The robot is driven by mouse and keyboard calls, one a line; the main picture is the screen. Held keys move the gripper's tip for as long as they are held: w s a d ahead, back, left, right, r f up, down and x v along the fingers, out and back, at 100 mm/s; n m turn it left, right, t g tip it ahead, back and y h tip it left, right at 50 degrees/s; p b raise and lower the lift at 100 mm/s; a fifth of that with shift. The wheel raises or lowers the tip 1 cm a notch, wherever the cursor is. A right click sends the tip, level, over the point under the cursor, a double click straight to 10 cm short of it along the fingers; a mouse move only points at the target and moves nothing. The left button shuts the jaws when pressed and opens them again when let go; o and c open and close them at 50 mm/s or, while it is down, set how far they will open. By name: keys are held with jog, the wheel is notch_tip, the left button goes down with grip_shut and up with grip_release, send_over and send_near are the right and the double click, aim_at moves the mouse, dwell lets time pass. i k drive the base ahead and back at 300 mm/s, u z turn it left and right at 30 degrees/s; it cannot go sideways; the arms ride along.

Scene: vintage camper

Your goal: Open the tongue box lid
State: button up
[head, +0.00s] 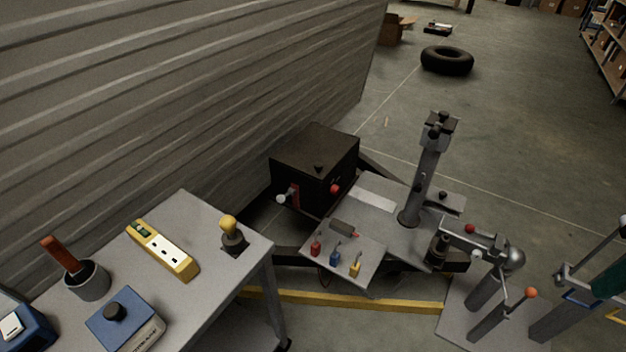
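The tongue box is a black box (285,178) on the trailer tongue, near the picture's middle, close against the ribbed camper wall. Its dark flat lid (316,147) looks shut. On its front are a red upright handle (295,195), a pale round knob (280,199) beside it and a red knob (335,188) near the right edge. A small dark knob or latch (319,168) sits at the lid's front edge. The box's back and left sides are hidden. My gripper is not in view.
A grey plate (340,262) with small padlocks lies before the box. A jack post (427,170) stands right of it. Open floor lies behind, with a tyre (447,60).

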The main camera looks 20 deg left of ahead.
aim_at(315, 151)
jog(key=z, duration=0.25)
jog(key=i, duration=1.35)
jog(key=u, duration=0.75)
